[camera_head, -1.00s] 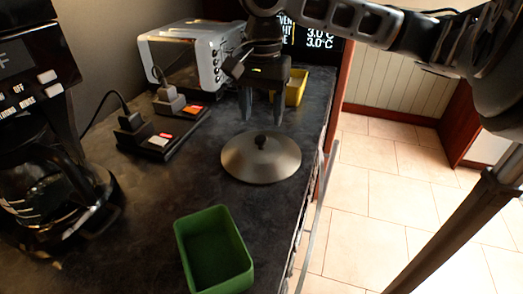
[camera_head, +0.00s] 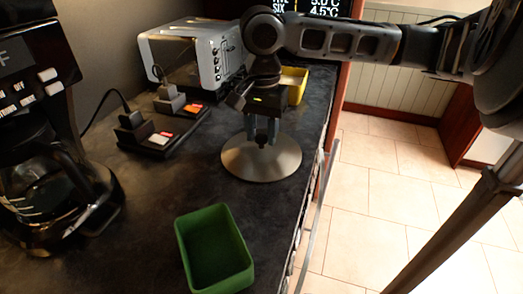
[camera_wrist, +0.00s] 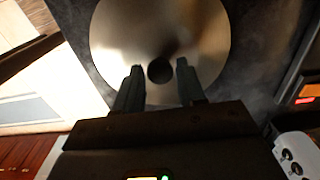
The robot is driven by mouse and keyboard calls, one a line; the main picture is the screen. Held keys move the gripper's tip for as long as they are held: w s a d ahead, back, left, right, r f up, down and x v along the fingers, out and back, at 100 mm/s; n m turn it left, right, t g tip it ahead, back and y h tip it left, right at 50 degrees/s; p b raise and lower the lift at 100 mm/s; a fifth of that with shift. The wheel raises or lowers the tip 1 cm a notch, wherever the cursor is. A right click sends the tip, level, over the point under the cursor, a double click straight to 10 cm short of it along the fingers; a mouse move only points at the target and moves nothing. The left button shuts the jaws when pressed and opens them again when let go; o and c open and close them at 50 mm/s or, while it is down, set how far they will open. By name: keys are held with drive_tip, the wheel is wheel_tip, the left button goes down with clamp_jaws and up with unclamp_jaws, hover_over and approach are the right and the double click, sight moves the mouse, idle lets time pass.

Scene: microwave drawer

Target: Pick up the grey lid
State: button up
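The grey lid (camera_head: 262,164) is a round metal disc with a black knob, lying flat on the dark counter. My gripper (camera_head: 262,141) is right above it, pointing down, with its fingertips at the height of the knob. In the wrist view the lid (camera_wrist: 205,38) fills the upper middle, and the round black knob (camera_wrist: 159,71) sits between the two fingertips of my gripper (camera_wrist: 159,72). The fingers are open, with a gap on each side of the knob. The head view partly hides the knob behind the fingers.
A green open box (camera_head: 214,250) stands at the front of the counter. A yellow container (camera_head: 296,84) is behind my gripper. The counter's right edge drops to a tiled floor.

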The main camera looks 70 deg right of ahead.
clamp_jaws()
drive_tip(key=shift+r, duration=0.15)
idle(0.4)
